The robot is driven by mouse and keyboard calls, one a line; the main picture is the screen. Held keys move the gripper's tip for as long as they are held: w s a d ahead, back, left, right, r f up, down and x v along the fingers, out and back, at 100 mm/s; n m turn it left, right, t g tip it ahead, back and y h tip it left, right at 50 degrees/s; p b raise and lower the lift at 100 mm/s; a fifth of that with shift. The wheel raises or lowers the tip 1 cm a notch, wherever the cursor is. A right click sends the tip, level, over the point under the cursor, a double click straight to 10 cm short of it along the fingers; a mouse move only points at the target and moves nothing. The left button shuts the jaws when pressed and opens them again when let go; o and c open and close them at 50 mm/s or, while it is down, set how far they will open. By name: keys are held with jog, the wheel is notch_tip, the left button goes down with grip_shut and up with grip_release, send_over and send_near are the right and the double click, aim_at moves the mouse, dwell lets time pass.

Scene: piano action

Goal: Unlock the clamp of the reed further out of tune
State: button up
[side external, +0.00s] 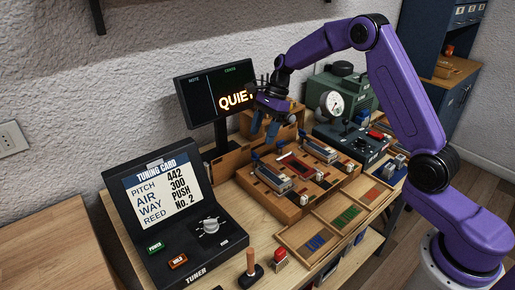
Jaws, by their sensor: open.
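A wooden work block (297,209) stands mid-bench. It carries two grey metal reed units, a near-left one (273,177) and a far-right one (320,150). Small blue levers (255,156) and dark and red pieces sit around them; which part is the clamp, and whether it is locked, is too small to tell. My gripper (264,129) is open and empty above the block's back left, apart from both units. The display (215,92) reads "QUIE" plus a partly covered end, under NOTE and CENTS. The tuning card (160,188) reads pitch 442, air 300, way push, reed No. 2.
The black tuner (210,250) with a dial stands front left. A green machine with a round gauge (334,103) and a dark control box (350,140) stand behind right. Wooden trays (305,240) with coloured strips line the front. A wooden-handled tool (251,263) stands at the front edge.

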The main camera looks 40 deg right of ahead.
jog(key=x, duration=0.6)
jog(key=c, duration=1)
